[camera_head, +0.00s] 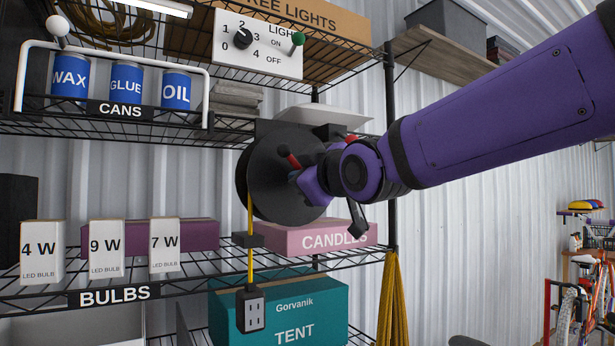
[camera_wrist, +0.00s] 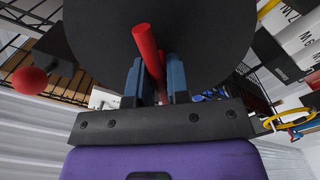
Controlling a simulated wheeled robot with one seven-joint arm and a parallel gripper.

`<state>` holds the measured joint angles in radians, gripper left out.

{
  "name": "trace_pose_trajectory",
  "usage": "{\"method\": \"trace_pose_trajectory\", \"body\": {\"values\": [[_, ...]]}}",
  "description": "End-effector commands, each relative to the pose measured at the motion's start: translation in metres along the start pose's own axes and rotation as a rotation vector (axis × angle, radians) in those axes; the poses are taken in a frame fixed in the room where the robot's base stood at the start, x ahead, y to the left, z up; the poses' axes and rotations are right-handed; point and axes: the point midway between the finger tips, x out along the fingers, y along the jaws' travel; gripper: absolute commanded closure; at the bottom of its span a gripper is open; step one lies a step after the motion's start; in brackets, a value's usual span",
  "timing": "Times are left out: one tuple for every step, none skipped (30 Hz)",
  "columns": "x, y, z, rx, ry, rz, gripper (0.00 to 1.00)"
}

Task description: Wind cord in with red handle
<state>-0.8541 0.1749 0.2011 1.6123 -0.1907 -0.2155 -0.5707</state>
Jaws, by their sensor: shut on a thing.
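The cord reel (camera_head: 270,178) is a black disc mounted under the shelf, in the middle of the head view. Its red handle (camera_head: 294,160) sticks out from the disc's face. In the wrist view the red handle (camera_wrist: 146,45) stands between the two blue fingers of my gripper (camera_wrist: 154,80), which is shut on it. The reel disc (camera_wrist: 205,35) fills the top of that view. A yellow cord (camera_head: 250,216) hangs from the reel's left side through a black block (camera_head: 248,241) to a black outlet end (camera_head: 250,311), in front of the tent box.
The cans shelf (camera_head: 125,128) holds several blue cans. The bulbs shelf (camera_head: 200,290) carries white bulb boxes and a pink candles box (camera_head: 335,237). A teal tent box (camera_head: 315,315) sits below. A dial and light switch panel (camera_head: 258,45) is above the reel.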

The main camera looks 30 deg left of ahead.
Motion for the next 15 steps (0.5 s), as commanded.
{"method": "trace_pose_trajectory", "body": {"values": [[0.0001, -0.0002, 0.001, 0.045, -0.002, -0.001, 1.0], [0.0001, -0.0002, 0.001, 0.075, -0.002, -0.001, 1.0], [0.0001, -0.0003, 0.001, 0.113, -0.002, -0.001, 1.0], [0.0001, -0.0003, 0.001, 0.14, -0.002, -0.001, 1.0], [0.0001, -0.0001, 0.0011, 0.169, -0.002, -0.001, 1.0], [0.0001, -0.0004, 0.0009, 0.207, -0.002, -0.001, 1.0], [0.0001, -0.0005, 0.0009, 0.234, -0.002, -0.001, 1.0], [0.0001, -0.0002, 0.0011, 0.261, -0.002, -0.001, 1.0], [0.0001, -0.0004, 0.001, 0.297, -0.002, -0.001, 1.0], [0.0001, -0.0007, 0.0007, 0.322, -0.002, -0.002, 1.0], [0.0001, -0.0004, 0.0009, 0.348, -0.002, -0.001, 1.0], [0.0001, -0.0002, 0.0012, 0.381, -0.003, 0.0, 1.0], [0.0001, -0.0006, 0.0008, 0.403, -0.002, -0.001, 1.0], [0.0001, -0.0008, 0.0006, 0.426, -0.002, -0.002, 1.0], [0.0001, -0.0006, 0.0009, 0.454, -0.002, -0.001, 1.0]]}}
